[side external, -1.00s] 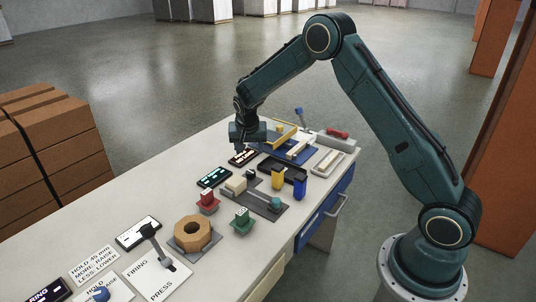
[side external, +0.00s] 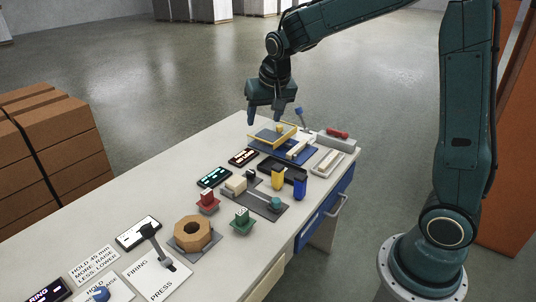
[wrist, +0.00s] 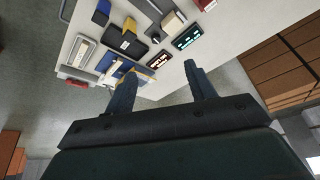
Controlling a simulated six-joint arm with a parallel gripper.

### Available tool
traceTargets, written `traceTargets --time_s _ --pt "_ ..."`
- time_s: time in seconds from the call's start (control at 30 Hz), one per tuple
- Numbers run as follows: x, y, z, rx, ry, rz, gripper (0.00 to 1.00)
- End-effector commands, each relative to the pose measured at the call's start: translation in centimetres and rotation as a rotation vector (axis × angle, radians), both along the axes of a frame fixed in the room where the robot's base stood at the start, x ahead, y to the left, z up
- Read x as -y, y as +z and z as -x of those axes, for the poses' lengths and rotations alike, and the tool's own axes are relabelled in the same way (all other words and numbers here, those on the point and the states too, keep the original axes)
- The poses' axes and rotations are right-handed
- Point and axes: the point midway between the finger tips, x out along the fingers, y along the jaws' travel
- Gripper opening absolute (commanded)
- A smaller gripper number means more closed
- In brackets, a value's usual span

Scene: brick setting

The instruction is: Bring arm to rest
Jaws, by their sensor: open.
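My gripper (side external: 264,120) hangs above the far end of the table, pointing down. It is open and empty, its two fingers apart. In the wrist view my gripper (wrist: 160,85) shows both fingers spread with nothing between them. Below and beside it in the side view is a yellow-rimmed tray (side external: 264,140) on a blue plate (side external: 297,158). My arm rises from its base at the right, with the upper link nearly upright.
The white table (side external: 140,205) carries a wooden octagonal ring (side external: 192,233), a red block (side external: 207,201), a green block (side external: 242,221), a yellow block (side external: 278,178) and a blue block (side external: 299,186). Air above the table's near half is clear.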

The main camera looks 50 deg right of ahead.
Motion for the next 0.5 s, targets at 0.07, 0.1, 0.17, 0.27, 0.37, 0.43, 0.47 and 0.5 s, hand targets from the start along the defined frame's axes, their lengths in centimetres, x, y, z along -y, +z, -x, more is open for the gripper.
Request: traceTargets --time_s 0.07,0.1,0.17,0.27,0.37,0.43,0.47,0.5 --pt "-0.6 1.4 1.7 0.01 0.034 0.0 0.55" --pt "-0.9 2.0 2.5 0.011 0.052 0.001 0.55" --pt "-1.4 2.7 3.7 0.014 0.078 0.001 0.55" --pt "-2.2 3.8 5.9 0.02 0.124 0.003 0.55" --pt "-2.9 4.8 8.0 0.026 0.17 0.006 0.55" --pt "-3.4 5.3 9.6 0.03 0.204 0.008 0.55" --pt "-3.6 5.5 10.2 0.032 0.216 0.009 0.55" --pt "-3.8 5.8 11.1 0.035 0.234 0.011 0.55"
